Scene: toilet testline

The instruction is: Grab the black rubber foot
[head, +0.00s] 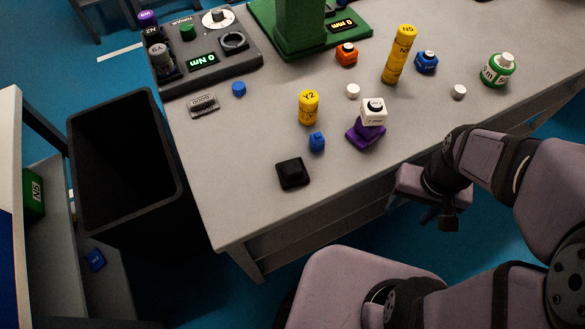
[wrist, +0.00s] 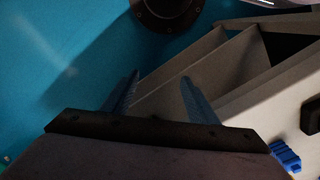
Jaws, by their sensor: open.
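The black rubber foot (head: 293,173) is a small dark block with a square base and a narrower top. It stands on the grey table near its front left edge in the head view. My gripper (head: 447,218) hangs off the table's front edge, well to the right of the foot and apart from it. In the wrist view my gripper (wrist: 158,92) shows two blue-grey fingers spread apart with nothing between them. A dark piece cut off at the wrist view's right edge may be the foot; I cannot be sure.
A blue block (head: 317,142) stands close behind the foot, with a yellow Y2 cylinder (head: 309,106) and a purple-and-white piece (head: 367,124) nearby. A black bin (head: 125,160) stands left of the table (head: 230,215). The tabletop left and front of the foot is bare.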

